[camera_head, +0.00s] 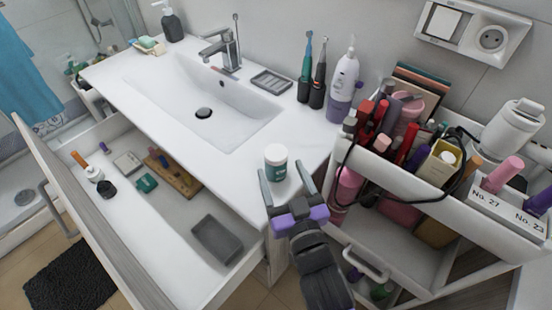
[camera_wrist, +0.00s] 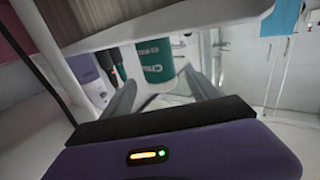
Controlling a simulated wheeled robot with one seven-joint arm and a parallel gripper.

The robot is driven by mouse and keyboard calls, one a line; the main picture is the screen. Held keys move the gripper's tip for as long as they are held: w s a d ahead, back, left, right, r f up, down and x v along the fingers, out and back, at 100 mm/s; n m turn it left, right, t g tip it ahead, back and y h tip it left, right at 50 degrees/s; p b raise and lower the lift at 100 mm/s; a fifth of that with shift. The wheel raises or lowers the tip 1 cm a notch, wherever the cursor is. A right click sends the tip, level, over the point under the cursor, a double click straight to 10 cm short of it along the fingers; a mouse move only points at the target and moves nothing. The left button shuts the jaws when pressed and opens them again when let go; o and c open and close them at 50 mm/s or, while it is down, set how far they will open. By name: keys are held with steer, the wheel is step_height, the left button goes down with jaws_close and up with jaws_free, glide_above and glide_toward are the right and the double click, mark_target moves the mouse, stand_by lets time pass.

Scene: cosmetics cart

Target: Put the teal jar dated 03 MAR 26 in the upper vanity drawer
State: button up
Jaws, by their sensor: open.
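The teal jar (camera_head: 276,163) has a white lid and stands upright near the front right corner of the white countertop. Its date is not legible. My gripper (camera_head: 284,183) is open at that corner, its two fingers pointing toward the jar. The upper vanity drawer (camera_head: 135,218) is pulled open at left, below the countertop.
The drawer holds a grey tray (camera_head: 217,240), a wooden board (camera_head: 175,178) and several small items, with bare floor between them. A crowded cosmetics cart (camera_head: 400,188) stands close to the right of my gripper, with a black cable (camera_head: 345,170) looping over its edge. The sink (camera_head: 205,100) is behind.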

steer(key=shift+v, duration=2.3)
steer(key=s+d+f+m+h, duration=0.1)
steer(key=s+d+f+h, duration=0.1)
steer(key=s+d, duration=0.6)
steer(key=s+d+f+m+g+h, duration=0.1)
steer(key=s+d, duration=0.6)
steer(key=s, duration=0.9)
steer(key=shift+d+f+m+g+h, duration=0.3)
steer(key=shift+d+f+h, duration=0.15)
steer(key=shift+h, duration=0.15)
steer(key=shift+o, duration=0.5)
steer(key=s+d+r+m+h, duration=0.1)
steer(key=s+d+r, duration=0.1)
steer(key=s, duration=0.4)
steer(key=shift+s+d+r+g, duration=0.3)
steer(key=shift+r+g, duration=0.1)
steer(key=shift+r, duration=0.1)
